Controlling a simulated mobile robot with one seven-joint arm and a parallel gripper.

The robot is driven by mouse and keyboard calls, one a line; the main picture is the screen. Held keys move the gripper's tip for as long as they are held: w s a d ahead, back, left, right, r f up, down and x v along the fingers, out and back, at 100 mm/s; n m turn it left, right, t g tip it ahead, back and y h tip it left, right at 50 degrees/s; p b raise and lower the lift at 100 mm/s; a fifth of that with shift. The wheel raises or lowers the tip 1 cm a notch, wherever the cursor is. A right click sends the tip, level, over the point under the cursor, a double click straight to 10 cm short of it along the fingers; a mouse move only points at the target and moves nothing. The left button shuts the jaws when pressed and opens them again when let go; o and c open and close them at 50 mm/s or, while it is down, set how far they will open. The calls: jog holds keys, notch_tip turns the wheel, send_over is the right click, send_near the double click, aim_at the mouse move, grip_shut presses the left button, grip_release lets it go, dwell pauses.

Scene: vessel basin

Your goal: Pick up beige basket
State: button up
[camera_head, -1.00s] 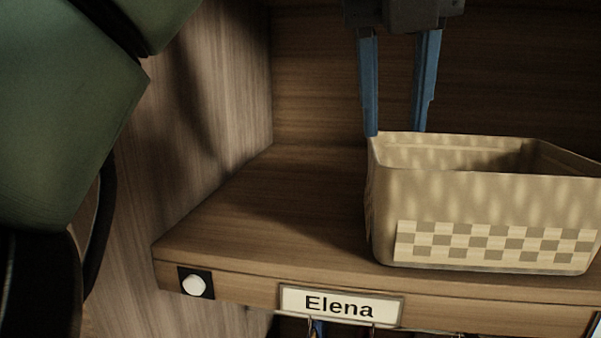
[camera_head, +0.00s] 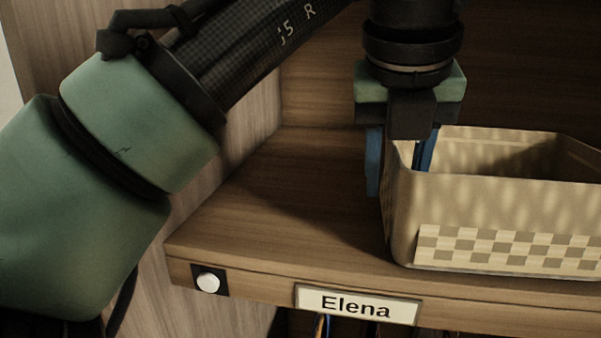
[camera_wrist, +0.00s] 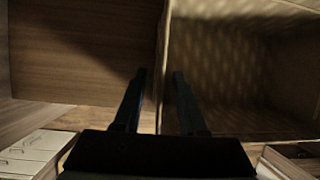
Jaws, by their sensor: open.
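The beige basket (camera_head: 404,215) stands upright on a wooden shelf (camera_head: 290,215), with a checkered band on its front. Its right end is cut off in the head view. My gripper (camera_head: 402,180) points down at the basket's left wall, open. One blue finger is outside the wall on the left and the other is inside the basket. In the wrist view the fingers (camera_wrist: 158,75) lie on either side of the basket's wall edge, with the basket interior (camera_wrist: 225,75) to the right. I cannot tell whether either finger touches the wall.
The shelf front carries an "Elena" name plate (camera_head: 358,304) and a round white knob (camera_head: 208,282). A wooden side panel (camera_head: 250,130) rises at the left and a back panel stands behind. The shelf left of the basket is bare.

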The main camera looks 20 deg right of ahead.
aim_at(389, 209)
jog(key=shift+p+x, duration=0.45)
jog(key=shift+x, duration=1.1)
jog(key=shift+s, duration=0.1)
jog(key=shift+c, duration=0.2)
grip_shut()
jog(key=shift+r, duration=0.1)
